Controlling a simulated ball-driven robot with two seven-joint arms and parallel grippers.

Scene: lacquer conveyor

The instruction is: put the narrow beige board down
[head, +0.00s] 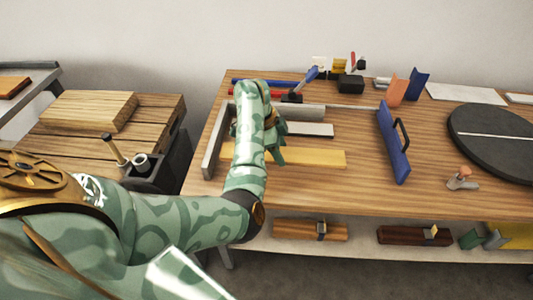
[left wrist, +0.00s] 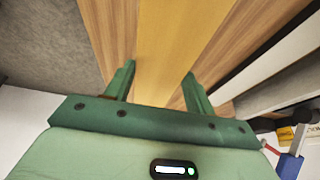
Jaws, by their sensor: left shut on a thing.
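The narrow beige board (head: 315,158) is a flat yellow-tan strip at the left of the workbench, its long side running left to right. It also shows in the left wrist view (left wrist: 182,35), running away between the fingers. My right gripper is not in view.
A grey angled fence (head: 213,140) stands left of the board, and a pale grey strip (head: 310,129) lies behind it. A blue float with a dark handle (head: 391,145) stands to the right. A dark round turntable (head: 495,142) is farther right. Bare wood lies in front.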

